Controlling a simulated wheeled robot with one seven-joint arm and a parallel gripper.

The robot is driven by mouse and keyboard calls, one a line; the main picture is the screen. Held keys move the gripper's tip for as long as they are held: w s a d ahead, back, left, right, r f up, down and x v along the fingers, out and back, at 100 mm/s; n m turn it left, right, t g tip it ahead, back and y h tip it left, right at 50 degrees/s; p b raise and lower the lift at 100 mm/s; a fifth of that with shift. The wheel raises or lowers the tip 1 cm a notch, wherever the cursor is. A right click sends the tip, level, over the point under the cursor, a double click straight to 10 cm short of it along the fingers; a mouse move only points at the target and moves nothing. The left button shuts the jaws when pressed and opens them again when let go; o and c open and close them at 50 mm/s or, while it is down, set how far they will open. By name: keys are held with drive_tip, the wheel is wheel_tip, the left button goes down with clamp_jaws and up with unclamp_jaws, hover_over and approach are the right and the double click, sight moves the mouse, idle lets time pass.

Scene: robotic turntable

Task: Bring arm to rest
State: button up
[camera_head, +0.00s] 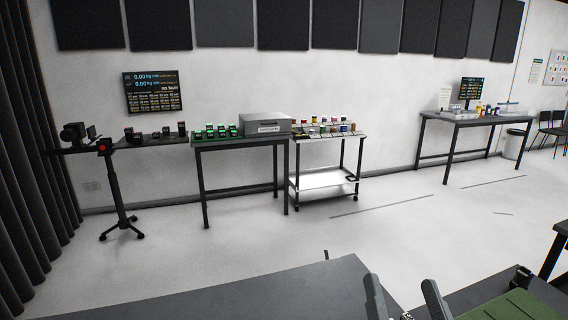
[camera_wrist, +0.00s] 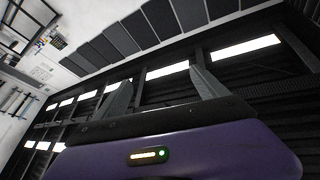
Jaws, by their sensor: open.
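My gripper (camera_head: 400,281) shows at the bottom edge of the head view, right of the middle. Its two grey fingers stand upright and apart, with nothing between them. In the wrist view the gripper (camera_wrist: 162,75) also has its fingers apart and empty, above its purple body with a small lit indicator. The wrist camera looks up and away, toward ceiling lights and dark wall panels. Most of the arm is out of the head view.
A dark tabletop (camera_head: 230,296) fills the bottom, with a green surface (camera_head: 505,308) at right. Across the open floor stand a table (camera_head: 240,185) with a grey box (camera_head: 265,124), a white cart (camera_head: 325,180), a tripod stand (camera_head: 115,190) and another table (camera_head: 470,120).

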drive_tip(key=s+d+f+n+g, duration=0.1)
drive_tip(key=s+f+g, duration=0.1)
drive_tip(key=s+f, duration=0.4)
drive_tip(key=s+d+f+n+g, duration=0.1)
drive_tip(key=s+f+g, duration=0.2)
drive_tip(key=s+f, duration=0.4)
drive_tip(key=s+d+f+n+g, duration=0.1)
drive_tip(key=s+f, duration=0.6)
drive_tip(key=s, duration=1.1)
drive_tip(key=shift+f+g, duration=0.15)
drive_tip(key=shift+g, duration=0.55)
